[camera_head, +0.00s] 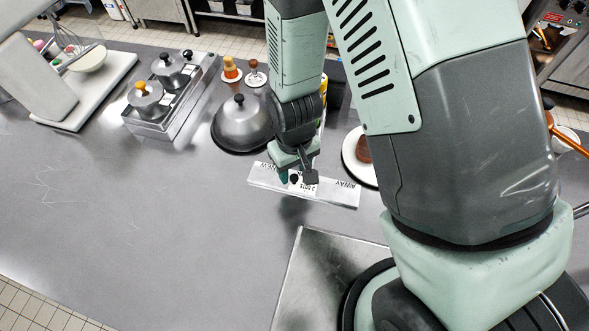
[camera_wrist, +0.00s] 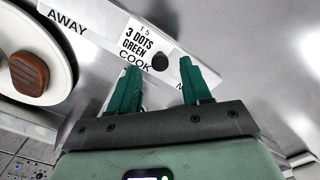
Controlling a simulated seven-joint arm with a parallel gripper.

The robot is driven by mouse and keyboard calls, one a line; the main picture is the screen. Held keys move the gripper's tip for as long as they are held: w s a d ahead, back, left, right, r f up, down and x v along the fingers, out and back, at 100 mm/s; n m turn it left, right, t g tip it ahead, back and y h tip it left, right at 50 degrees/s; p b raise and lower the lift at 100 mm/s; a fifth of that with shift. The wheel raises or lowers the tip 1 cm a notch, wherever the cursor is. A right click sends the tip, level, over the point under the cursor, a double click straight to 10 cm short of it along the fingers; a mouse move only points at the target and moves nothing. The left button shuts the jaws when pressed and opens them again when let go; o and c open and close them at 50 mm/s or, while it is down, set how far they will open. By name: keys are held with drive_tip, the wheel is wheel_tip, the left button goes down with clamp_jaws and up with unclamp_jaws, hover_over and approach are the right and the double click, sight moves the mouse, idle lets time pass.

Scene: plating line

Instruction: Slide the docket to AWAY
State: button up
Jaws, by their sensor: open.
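A white docket (camera_wrist: 137,41) with black print reading "T5 3 DOTS GREEN" sits on a pale rail (camera_wrist: 103,15). The docket is by the COOK label, with AWAY toward the left end in the wrist view and a partly covered label starting with N at the right. A round black knob (camera_wrist: 160,62) is on the docket. My gripper (camera_wrist: 160,67) is open, its green fingertips on either side of the knob and apart from it in the picture. In the head view the rail (camera_head: 341,196) lies under my gripper (camera_head: 298,179), with AWAY at its right end.
A plate with a brown item (camera_wrist: 40,72) is close to the AWAY end. A steel cloche (camera_head: 240,125) stands behind the rail's left end. A metal tray (camera_head: 318,270) lies in front. The counter to the left (camera_head: 130,210) is clear.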

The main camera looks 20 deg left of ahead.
drive_tip(key=shift+f, duration=1.1)
clamp_jaws()
